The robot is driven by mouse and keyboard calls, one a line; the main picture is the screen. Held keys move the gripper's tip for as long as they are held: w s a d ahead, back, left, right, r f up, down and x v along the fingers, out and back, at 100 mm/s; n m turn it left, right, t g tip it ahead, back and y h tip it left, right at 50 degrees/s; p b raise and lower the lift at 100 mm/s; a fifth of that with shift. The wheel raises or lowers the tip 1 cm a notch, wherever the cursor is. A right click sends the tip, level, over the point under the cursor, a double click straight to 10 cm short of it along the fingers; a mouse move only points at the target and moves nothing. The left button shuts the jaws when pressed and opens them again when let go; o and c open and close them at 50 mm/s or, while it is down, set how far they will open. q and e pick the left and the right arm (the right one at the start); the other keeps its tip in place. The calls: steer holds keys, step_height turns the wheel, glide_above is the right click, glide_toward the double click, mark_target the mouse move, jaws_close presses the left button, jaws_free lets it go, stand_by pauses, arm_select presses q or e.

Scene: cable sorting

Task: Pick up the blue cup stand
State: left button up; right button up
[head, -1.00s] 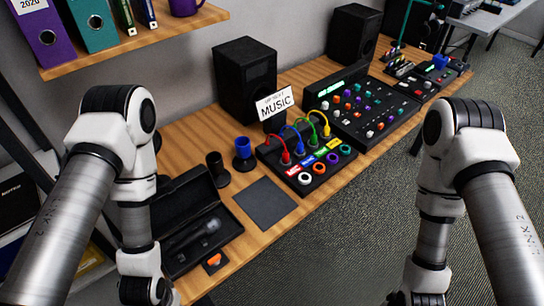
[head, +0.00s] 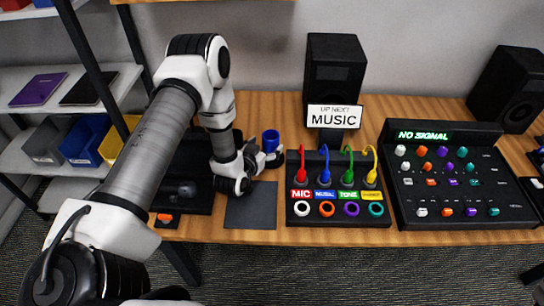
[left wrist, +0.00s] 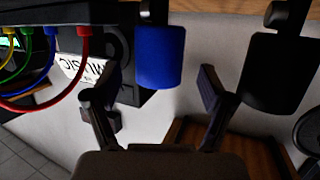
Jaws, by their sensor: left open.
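The blue cup stand (head: 270,140) stands on the wooden table between the black case and the cable panel. Its dark lower part is partly hidden by my left gripper (head: 270,158). In the left wrist view the blue cup (left wrist: 160,57) appears just beyond and between the two spread fingers of my left gripper (left wrist: 155,97). The gripper is open, with visible space between the cup and both fingers. I cannot tell from the head view whether a finger touches it. My right gripper is not in view.
A black cup stand (left wrist: 281,72) is close beside the blue one. The cable panel (head: 340,216) with coloured plugs, a speaker (head: 334,75) and a MUSIC sign (head: 334,116) are to the right. A dark mat (head: 250,206) lies in front.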

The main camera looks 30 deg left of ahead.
arm_select(q)
steer(key=x, duration=0.4)
steer(key=shift+f+p, duration=0.25)
steer(key=shift+p, duration=0.05)
jaws_close()
steer(key=shift+r, duration=0.1)
